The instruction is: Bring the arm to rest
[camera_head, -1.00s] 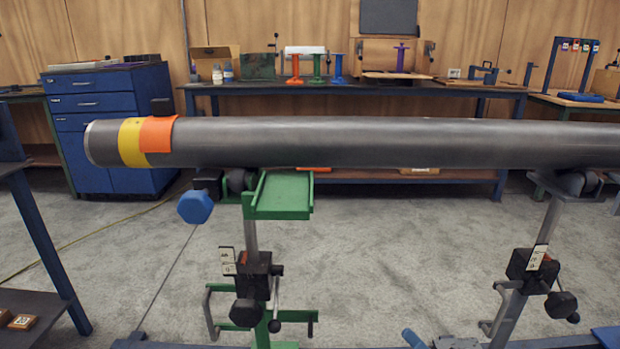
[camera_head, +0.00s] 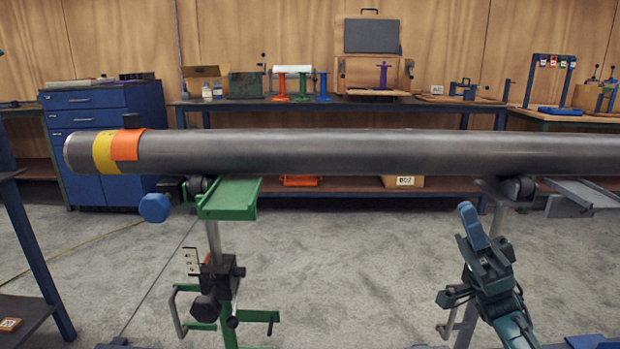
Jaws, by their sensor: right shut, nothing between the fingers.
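My right gripper (camera_head: 473,228) shows at the lower right of the head view, with its arm coming up from the bottom edge. It is shut and empty. It stands apart from the long grey pipe (camera_head: 330,152), below it and in front of the right pipe stand (camera_head: 505,190). The pipe lies level across the view on roller stands, with a yellow band (camera_head: 106,152) and an orange band (camera_head: 125,146) near its left end. My left gripper is not in view.
A green stand (camera_head: 230,200) holds up the pipe's left part, with a blue knob (camera_head: 154,208) beside it. A workbench (camera_head: 340,103) with tools and a blue drawer cabinet (camera_head: 95,120) stand behind. The carpet floor (camera_head: 340,270) between the stands is clear.

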